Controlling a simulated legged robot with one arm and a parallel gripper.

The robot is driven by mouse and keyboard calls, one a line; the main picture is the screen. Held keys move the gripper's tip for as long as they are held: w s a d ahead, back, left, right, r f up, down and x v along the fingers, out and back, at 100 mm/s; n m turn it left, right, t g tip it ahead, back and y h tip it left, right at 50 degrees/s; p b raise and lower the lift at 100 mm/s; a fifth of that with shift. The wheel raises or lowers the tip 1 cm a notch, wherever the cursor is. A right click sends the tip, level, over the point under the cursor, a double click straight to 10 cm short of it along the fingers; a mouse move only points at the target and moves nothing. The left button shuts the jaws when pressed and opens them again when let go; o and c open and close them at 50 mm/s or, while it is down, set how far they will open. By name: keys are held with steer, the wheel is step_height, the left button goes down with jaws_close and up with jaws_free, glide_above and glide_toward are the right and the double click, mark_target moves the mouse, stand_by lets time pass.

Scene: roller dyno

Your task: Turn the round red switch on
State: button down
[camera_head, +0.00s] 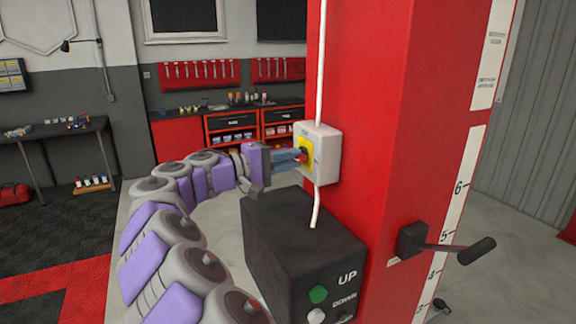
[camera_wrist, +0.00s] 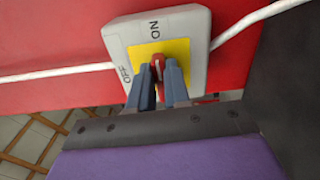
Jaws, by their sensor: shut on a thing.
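The round red switch (camera_wrist: 157,64) sits on a yellow plate (camera_wrist: 176,49) in a white-grey box (camera_wrist: 193,22) on a red column. The box carries the labels ON and OFF in the wrist view. My gripper (camera_wrist: 159,76) is shut on the switch's red knob, with one finger on each side of it. In the head view my gripper (camera_head: 300,154) reaches the box (camera_head: 327,150) from the left. The fingers hide most of the knob there.
A black control box (camera_head: 300,262) with UP and DOWN buttons stands below the switch box. A crank handle (camera_head: 475,251) sticks out from the red column (camera_head: 373,120). A white cable (camera_head: 319,60) runs along the column. Tool benches (camera_head: 235,120) stand at the back.

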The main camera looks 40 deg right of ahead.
steer(key=shift+f, duration=0.2)
stand_by(0.4)
steer(key=c, duration=1.1)
jaws_free()
steer(key=shift+r, duration=0.1)
steer(key=shift+p+v, duration=1.4)
steer(key=shift+v, duration=7.35)
steer(key=shift+w, duration=0.15)
